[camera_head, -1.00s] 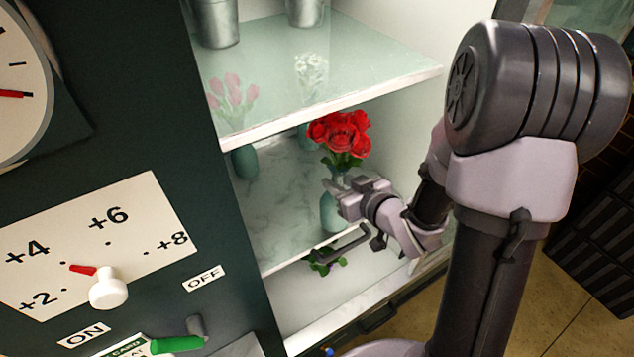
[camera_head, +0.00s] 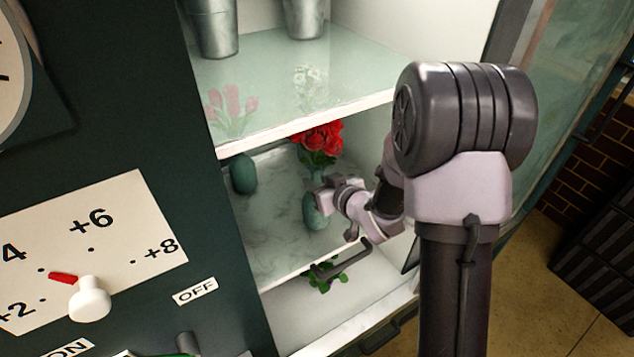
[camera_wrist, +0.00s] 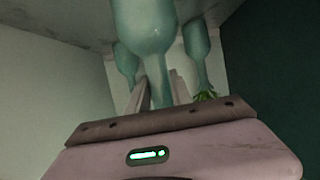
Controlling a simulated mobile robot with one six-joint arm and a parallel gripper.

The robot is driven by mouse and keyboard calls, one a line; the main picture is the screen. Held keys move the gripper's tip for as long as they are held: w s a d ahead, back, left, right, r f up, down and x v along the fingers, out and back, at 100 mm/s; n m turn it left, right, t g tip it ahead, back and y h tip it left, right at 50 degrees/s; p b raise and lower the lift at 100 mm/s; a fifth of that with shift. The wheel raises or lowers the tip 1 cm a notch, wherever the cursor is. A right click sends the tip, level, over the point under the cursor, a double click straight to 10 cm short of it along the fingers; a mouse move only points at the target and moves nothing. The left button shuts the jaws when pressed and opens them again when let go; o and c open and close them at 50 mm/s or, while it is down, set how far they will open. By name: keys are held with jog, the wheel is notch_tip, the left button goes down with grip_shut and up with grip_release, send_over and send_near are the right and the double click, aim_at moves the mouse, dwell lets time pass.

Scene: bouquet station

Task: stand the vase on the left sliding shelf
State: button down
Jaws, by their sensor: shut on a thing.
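The vase (camera_head: 316,212) is teal and holds red roses (camera_head: 320,138). It is inside the open cabinet, over the marble-patterned shelf (camera_head: 268,248), and looks roughly upright. My gripper (camera_head: 326,195) is shut on it from the front right. In the wrist view, which looks upside down, the held vase (camera_wrist: 148,35) has its narrow neck between my fingers, and other vases show on either side. Whether its base touches the shelf, I cannot tell. Which shelf is the left sliding one is not clear to me.
A teal vase (camera_head: 243,173) with pink tulips (camera_head: 230,103) stands at the left on the same shelf. White flowers (camera_head: 305,88) show through the glass shelf (camera_head: 310,70) above, which carries metal buckets (camera_head: 212,30). Green leaves (camera_head: 326,274) are below the front edge.

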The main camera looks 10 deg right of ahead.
jog(key=c, duration=1.1)
grip_release()
jog(key=shift+c, duration=0.2)
